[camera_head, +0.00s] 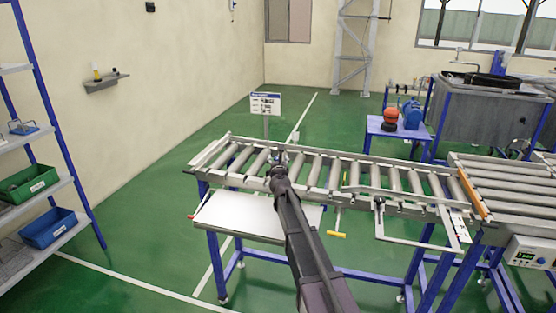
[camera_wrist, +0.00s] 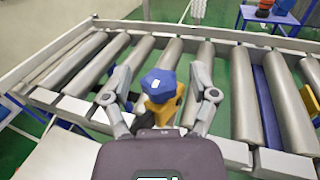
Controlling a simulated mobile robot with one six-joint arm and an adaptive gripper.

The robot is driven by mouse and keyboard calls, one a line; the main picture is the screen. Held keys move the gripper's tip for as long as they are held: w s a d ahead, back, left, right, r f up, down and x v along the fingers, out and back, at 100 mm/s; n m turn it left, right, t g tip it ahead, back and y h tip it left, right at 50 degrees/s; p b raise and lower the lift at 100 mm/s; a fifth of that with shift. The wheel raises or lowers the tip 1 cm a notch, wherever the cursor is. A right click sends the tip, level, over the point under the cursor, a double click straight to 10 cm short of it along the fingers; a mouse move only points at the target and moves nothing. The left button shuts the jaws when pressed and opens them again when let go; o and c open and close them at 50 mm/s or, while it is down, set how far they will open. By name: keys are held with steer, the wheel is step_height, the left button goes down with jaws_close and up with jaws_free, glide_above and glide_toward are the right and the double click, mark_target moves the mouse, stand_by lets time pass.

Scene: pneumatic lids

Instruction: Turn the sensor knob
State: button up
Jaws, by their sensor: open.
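The sensor has a blue faceted knob (camera_wrist: 159,83) on top of a yellow body (camera_wrist: 163,110), standing at the near rail of the roller conveyor in the wrist view. My gripper (camera_wrist: 162,76) is open, with one finger on each side of the sensor. Gaps show between the fingers and the knob, so they do not look to be touching it. In the head view my gripper (camera_head: 281,160) is at the conveyor's near rail. There my arm and gripper hide most of the sensor.
The roller conveyor (camera_head: 345,203) spans the middle, with a white panel (camera_head: 232,213) on its near side at left. A control box (camera_head: 531,251) is at the right. A blue table (camera_head: 399,128) stands behind the conveyor. Blue shelving (camera_head: 72,180) is at far left.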

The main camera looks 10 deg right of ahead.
jaws_close()
